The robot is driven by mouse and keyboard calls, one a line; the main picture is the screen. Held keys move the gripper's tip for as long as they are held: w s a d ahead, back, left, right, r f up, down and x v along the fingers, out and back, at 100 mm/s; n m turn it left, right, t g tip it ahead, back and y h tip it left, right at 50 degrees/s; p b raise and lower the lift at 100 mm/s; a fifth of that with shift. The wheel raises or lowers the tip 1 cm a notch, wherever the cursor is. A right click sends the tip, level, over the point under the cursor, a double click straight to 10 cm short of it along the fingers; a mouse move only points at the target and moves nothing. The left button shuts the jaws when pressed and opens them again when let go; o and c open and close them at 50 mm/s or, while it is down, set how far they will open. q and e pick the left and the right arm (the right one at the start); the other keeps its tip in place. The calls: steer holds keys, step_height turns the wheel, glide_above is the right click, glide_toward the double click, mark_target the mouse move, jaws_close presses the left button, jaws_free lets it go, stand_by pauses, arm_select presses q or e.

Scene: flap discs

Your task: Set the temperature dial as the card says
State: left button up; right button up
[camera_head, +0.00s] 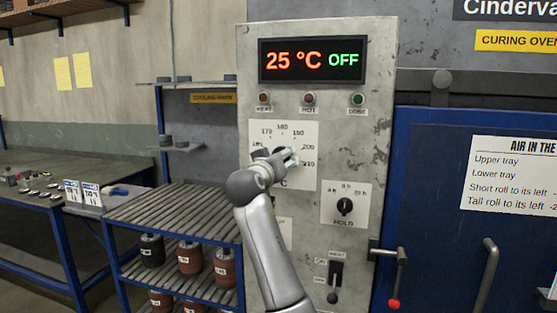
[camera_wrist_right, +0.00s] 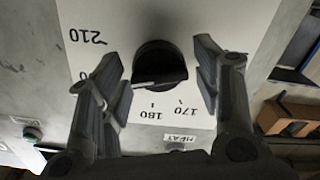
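In the head view my right gripper (camera_head: 291,157) is at the plate and mostly hides the knob. In the right wrist view the gripper (camera_wrist_right: 158,66) is open, one finger on each side of the knob, with gaps visible. I cannot tell the exact setting. A larger sign (camera_head: 515,175) headed "AIR IN THE" is cut off at right. My left gripper is not in view.
The display (camera_head: 312,61) reads 25 °C OFF. Below the scale plate are a HOLD dial (camera_head: 345,206) and a lever switch (camera_head: 334,283). A red-tipped handle (camera_head: 394,303) sticks out beside the blue oven door (camera_head: 430,200). A slatted rack (camera_head: 178,212) stands left of the panel.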

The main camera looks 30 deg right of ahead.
stand_by(0.3)
steer(key=v, duration=1.2)
steer(key=shift+s, duration=0.1)
